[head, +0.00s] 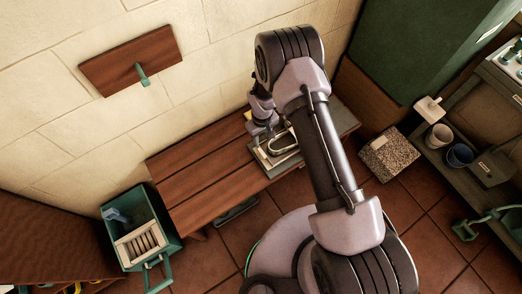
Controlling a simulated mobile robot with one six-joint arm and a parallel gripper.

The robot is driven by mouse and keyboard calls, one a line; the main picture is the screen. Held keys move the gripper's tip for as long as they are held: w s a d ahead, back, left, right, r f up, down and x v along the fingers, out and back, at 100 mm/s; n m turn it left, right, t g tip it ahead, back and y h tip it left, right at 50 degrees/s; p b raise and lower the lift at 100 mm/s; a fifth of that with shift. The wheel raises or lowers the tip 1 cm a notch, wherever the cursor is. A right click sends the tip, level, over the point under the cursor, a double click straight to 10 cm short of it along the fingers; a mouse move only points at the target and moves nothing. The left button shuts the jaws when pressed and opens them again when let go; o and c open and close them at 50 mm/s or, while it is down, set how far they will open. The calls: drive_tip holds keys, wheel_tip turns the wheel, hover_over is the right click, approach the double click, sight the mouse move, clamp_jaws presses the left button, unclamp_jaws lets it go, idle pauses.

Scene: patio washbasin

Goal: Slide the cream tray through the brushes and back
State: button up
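A pale, loop-rimmed piece that looks like the cream tray (284,146) lies at the right part of the wooden bench (205,172), in or on a low grey-green frame (263,160). My gripper (270,130) is at the upper left edge of this piece, close above it or touching it; I cannot tell which. Its fingers are small and partly hidden, so I cannot see whether they are open or shut. My arm covers the area to the right. I cannot make out the brushes.
A green bin (166,215) holding a cream slatted piece (140,243) stands left of the bench. A wooden wall board (115,62) has a green peg. A speckled block (388,154) and a shelf with two cups (438,138) are at right. The bench's left part is clear.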

sight(262, 152)
wheel_tip(262, 152, down, 14)
drive_tip(key=b, duration=0.5)
clamp_jaws()
drive_tip(key=shift+r, duration=0.1)
idle(1.0)
